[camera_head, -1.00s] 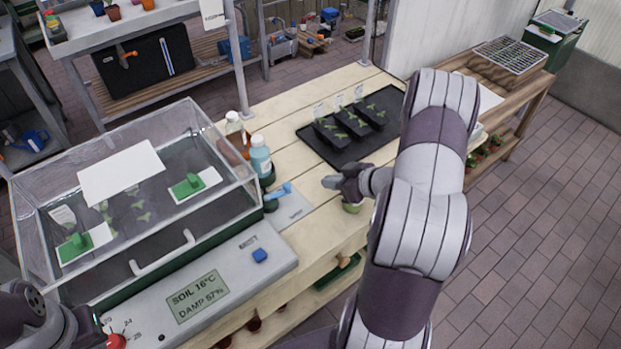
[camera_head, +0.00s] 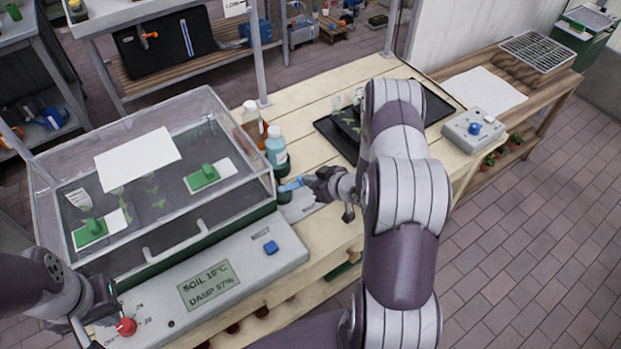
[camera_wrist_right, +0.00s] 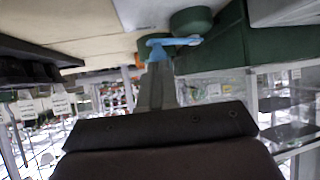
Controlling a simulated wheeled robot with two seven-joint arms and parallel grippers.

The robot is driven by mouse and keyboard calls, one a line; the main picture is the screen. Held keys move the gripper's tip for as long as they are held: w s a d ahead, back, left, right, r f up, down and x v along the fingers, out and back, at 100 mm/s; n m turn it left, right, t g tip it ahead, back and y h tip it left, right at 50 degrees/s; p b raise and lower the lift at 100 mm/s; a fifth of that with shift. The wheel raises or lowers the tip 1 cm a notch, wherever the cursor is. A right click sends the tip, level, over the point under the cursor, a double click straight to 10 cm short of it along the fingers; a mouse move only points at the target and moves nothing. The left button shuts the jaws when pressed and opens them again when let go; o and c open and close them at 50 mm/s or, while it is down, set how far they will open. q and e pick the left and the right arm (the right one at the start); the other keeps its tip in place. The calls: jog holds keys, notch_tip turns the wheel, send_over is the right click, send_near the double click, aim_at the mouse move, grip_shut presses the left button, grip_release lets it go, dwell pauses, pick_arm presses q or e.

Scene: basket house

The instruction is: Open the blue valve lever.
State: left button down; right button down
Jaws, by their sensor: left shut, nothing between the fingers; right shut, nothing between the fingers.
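The blue valve lever (camera_head: 291,185) sits on a grey plate on the bench, just right of the clear propagator box. It also shows in the right wrist view (camera_wrist_right: 175,41), beyond the fingertips. My right gripper (camera_head: 311,180) is shut and empty, with its fingertips close to the lever's right end. I cannot tell whether they touch it. The shut fingers also show in the right wrist view (camera_wrist_right: 157,70). My left gripper (camera_head: 88,322) is shut at the lower left, beside the red knob, and its tips are partly out of clear sight.
Two bottles, one brown (camera_head: 252,122) and one teal (camera_head: 276,150), stand close behind the lever. The clear propagator box (camera_head: 215,215) is to its left. A grey control box with a blue knob (camera_head: 474,130) stands at the bench's right end. A black tray (camera_head: 335,140) is partly behind my right arm.

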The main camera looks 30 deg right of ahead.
jog(key=shift+w+f, duration=0.1)
jog(key=shift+w, duration=0.05)
jog(key=shift+w+f, duration=0.1)
jog(key=shift+w+d+f+b, duration=0.1)
jog(key=shift+w+d+b, duration=0.25)
jog(key=shift+w+b, duration=0.3)
jog(key=shift+w+d, duration=0.1)
jog(key=shift+w, duration=0.2)
